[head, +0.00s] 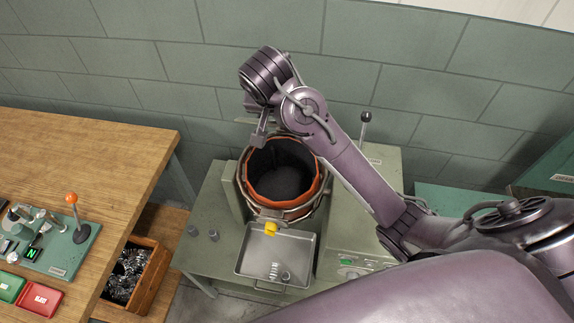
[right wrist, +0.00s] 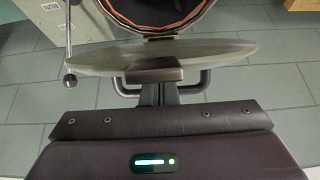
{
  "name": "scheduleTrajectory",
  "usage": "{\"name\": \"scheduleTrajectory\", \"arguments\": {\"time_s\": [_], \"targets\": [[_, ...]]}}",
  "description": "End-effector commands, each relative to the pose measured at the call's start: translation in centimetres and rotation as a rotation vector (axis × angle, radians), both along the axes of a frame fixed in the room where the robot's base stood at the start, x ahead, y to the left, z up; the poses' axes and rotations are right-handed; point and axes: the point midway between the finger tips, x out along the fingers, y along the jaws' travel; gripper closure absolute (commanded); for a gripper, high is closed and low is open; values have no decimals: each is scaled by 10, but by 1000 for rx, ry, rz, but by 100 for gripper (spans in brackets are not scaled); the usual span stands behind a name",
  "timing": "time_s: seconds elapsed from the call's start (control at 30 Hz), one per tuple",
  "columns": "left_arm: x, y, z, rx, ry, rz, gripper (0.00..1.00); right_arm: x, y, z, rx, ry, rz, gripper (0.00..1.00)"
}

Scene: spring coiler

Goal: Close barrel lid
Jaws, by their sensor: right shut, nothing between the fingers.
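The barrel (head: 271,209) stands in the middle of the head view, its mouth open with an orange rim and dark inside. The right wrist view shows part of its mouth (right wrist: 160,36) at the top. There the round grey lid (right wrist: 220,54) appears nearly edge-on, close beside the mouth and not covering it. A dark bar handle (right wrist: 204,82) shows by the lid. My right gripper (head: 260,140) is at the barrel's back left in the head view. Its shut, empty fingers (right wrist: 155,72) overlap the lid; contact cannot be told. I cannot clearly make out the lid in the head view. My left gripper is out of view.
A metal tray (head: 250,262) sits in front of the barrel, below a yellow part (head: 271,229). A lever (head: 364,122) rises behind the right side of the machine. A wooden bench (head: 100,150) and a crate of metal scraps (head: 150,292) are on the left. A tiled wall is behind.

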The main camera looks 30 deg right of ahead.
Motion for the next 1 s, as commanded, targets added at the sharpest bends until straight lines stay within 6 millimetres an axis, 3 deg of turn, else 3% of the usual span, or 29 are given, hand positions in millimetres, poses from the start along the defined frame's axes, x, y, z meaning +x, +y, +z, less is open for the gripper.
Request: {"name": "scheduleTrajectory", "arguments": {"time_s": [0.5, 1.0], "targets": [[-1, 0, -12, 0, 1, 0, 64, -25, 19, -33, -1, 1, 1, 100], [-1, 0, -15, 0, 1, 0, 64, -30, 22, -41, 0, 2, 0, 100]]}}
